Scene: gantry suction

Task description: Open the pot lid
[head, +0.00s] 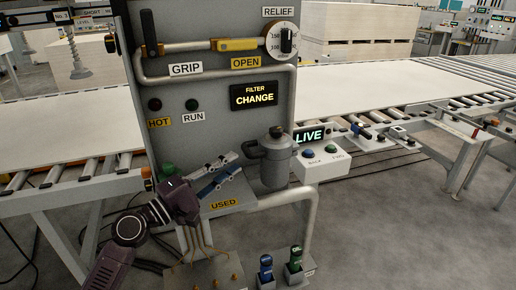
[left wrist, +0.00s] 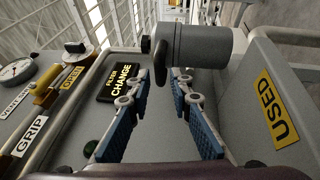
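The pot is a grey canister (head: 275,167) on the right side of the grey panel, with a dark knob (head: 277,132) on its lid and a handle (head: 252,149) on its left. In the left wrist view the pot (left wrist: 205,46) lies sideways at the top, its knob (left wrist: 146,44) pointing left and a dark handle (left wrist: 163,65) facing the fingers. My left gripper (head: 228,168) is to the left of the pot, apart from it. Its blue-padded fingers (left wrist: 160,95) are spread with nothing between them. My right gripper is in neither view.
A tray labelled USED (head: 235,206) lies under the gripper. A pipe (head: 310,210) bends below the pot. A white button box (head: 322,166) stands right of it, under a LIVE sign (head: 309,135). Blue (head: 266,267) and green (head: 296,258) handled items stand low in front.

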